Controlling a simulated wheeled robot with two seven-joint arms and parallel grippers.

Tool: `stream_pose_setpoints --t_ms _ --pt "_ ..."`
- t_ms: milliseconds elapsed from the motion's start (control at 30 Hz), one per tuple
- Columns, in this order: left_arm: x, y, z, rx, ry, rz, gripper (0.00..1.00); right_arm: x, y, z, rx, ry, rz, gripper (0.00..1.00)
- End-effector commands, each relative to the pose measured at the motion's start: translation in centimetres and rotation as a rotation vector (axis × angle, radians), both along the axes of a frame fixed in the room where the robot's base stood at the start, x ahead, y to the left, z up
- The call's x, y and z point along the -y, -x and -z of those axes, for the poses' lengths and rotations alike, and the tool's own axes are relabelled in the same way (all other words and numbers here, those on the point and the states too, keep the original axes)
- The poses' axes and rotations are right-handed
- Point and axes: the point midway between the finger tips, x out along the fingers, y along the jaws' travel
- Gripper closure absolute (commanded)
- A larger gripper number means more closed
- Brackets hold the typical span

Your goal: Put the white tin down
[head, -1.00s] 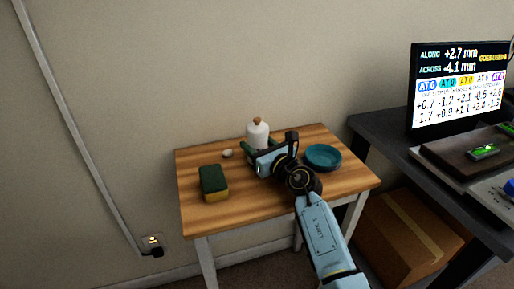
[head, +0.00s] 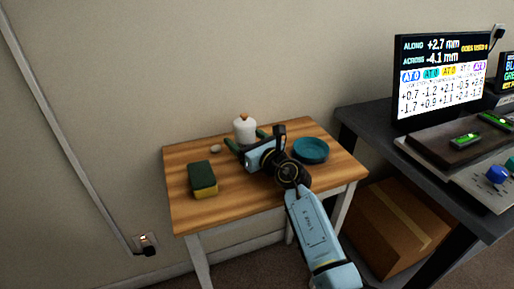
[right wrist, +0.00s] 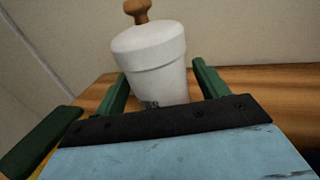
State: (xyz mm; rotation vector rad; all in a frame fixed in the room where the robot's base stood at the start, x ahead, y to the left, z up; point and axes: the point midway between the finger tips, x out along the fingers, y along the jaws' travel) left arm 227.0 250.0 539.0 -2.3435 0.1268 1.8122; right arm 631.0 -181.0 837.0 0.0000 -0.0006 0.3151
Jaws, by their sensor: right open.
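The white tin (head: 244,130), with a brown knob on top, stands upright near the back edge of the small wooden table (head: 200,217). In the right wrist view the tin (right wrist: 152,58) sits between and just beyond the two green fingers, with a gap visible on each side. My right gripper (head: 246,143) is open around or just in front of the tin, low over the table. The tin's base is partly hidden by the gripper body. My left gripper is not in view.
A green and yellow sponge (head: 202,180) lies at the left of the table. A small pale round object (head: 215,149) is behind it. A teal bowl (head: 310,150) stands to the right. A dark desk with a screen (head: 441,82) is further right.

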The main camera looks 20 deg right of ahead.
Motion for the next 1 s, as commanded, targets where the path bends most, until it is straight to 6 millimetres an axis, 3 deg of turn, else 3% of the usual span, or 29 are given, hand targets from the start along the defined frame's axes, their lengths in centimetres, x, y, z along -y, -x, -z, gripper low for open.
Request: stream_pose_setpoints --t_ms 333,600,1000 --pt "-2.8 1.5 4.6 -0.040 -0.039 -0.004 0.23 1.9 5.8 0.0 -0.004 0.003 0.000 0.27" --pt "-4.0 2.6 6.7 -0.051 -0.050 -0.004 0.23 3.3 10.1 0.1 -0.004 0.001 0.000 0.27" --pt "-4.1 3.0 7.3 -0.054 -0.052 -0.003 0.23 3.7 11.3 0.1 -0.001 0.000 0.000 0.27"
